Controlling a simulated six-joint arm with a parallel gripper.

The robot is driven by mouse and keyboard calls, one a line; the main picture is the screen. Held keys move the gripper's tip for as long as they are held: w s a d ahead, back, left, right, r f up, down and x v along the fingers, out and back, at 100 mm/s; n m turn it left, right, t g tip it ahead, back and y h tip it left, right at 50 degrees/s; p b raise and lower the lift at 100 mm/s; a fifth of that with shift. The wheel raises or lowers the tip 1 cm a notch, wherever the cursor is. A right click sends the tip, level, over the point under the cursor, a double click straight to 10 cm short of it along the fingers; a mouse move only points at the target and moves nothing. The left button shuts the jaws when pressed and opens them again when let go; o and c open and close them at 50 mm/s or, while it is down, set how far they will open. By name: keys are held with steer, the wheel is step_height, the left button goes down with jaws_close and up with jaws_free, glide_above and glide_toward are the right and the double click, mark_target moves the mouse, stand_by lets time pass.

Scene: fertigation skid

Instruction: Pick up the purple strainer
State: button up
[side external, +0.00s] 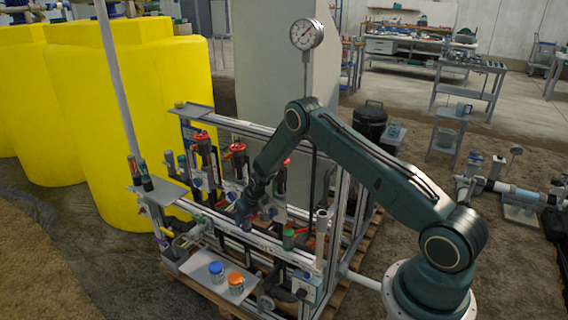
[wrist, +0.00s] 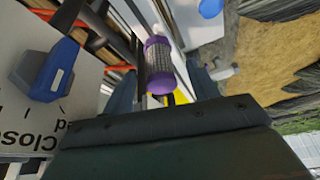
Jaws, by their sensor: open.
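The purple strainer (wrist: 160,66) shows in the wrist view as a grey mesh cylinder with purple end caps and a pale tip at its far end. In the side view a small purple patch (side external: 247,226) shows just below my gripper (side external: 243,212), by the front rail of the skid. In the wrist view my gripper (wrist: 166,84) is open, with one dark finger on each side of the strainer. I cannot tell whether either finger touches it. The arm hides part of the strainer in the side view.
A blue handle (wrist: 50,70) stands close on the left in the wrist view, by a white sign reading "Closed". A tray holds a blue-lidded jar (side external: 216,268) and an orange-lidded jar (side external: 236,281). Red-handled valves (side external: 234,150) and skid posts crowd behind my gripper.

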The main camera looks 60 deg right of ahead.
steer(key=shift+x, duration=1.35)
steer(key=c, duration=1.1)
steer(key=shift+o, duration=0.2)
steer(key=shift+r, duration=0.15)
step_height(320, 180, up, 20)
